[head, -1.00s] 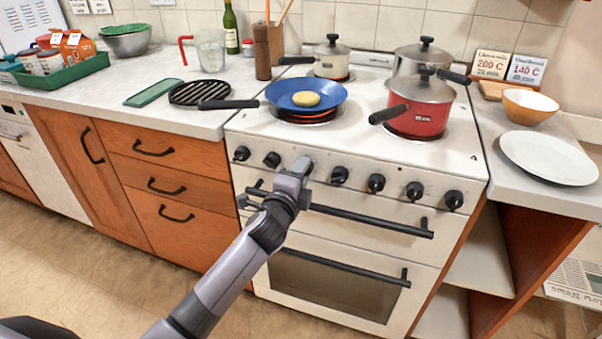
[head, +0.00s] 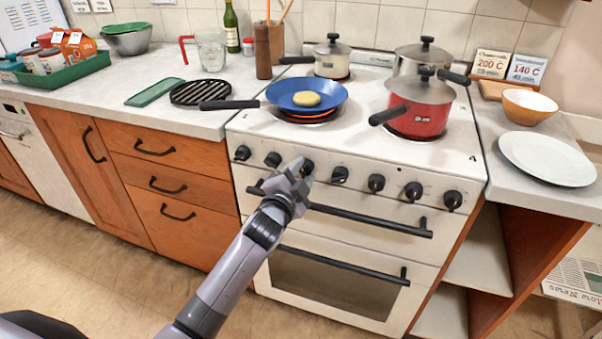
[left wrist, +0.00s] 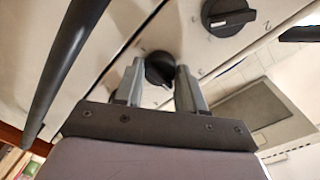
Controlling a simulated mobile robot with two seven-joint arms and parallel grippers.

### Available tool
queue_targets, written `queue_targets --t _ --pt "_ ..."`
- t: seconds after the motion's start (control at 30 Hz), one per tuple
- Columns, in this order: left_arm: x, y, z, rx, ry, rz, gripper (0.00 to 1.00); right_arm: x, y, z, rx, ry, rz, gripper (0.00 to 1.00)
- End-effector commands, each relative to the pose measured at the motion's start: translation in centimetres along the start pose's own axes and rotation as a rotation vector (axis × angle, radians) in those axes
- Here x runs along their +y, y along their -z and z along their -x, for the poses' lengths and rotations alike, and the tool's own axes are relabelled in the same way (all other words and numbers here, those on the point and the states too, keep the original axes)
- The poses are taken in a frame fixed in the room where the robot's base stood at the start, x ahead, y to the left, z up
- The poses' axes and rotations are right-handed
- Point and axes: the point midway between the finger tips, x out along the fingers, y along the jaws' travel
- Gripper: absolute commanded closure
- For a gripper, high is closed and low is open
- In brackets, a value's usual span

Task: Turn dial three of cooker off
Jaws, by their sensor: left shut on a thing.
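The white cooker (head: 330,155) has a row of black dials along its front panel. Dial three (head: 308,167), third from the left, is partly hidden by my left gripper (head: 301,169). In the left wrist view, the black dial (left wrist: 159,68) sits between the two fingers of my left gripper (left wrist: 156,82), which is shut on it. The other dials stand to either side, such as dial two (head: 272,160) and dial four (head: 340,174). My right gripper is not in view.
A black oven handle (head: 370,221) runs just below the dials. A blue pan (head: 330,93) with a round yellow item sits on a glowing red ring. A red pot (head: 425,110) and two other lidded pots stand on the hob.

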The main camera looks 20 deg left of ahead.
Motion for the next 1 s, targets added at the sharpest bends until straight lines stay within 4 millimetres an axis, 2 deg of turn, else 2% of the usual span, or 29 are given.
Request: queue_targets --t 0.43,0.47,0.5,0.53,0.87,1.0 --pt "0.0 0.1 0.0 0.001 0.0 0.013 0.91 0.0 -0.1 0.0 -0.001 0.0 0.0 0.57" --pt "0.0 0.1 0.0 0.001 0.0 0.013 0.57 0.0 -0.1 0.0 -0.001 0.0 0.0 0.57" --pt "0.0 0.1 0.0 0.001 0.0 0.013 0.44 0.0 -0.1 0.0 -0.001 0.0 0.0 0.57" --pt "0.0 0.0 0.0 0.001 0.0 0.012 0.36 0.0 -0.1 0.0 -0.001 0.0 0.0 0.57" --pt "0.0 0.0 0.1 0.001 0.0 0.01 0.36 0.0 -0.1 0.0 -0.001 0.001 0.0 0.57" --pt "0.0 0.0 1.0 0.001 0.0 0.009 0.36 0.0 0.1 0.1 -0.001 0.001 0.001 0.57"
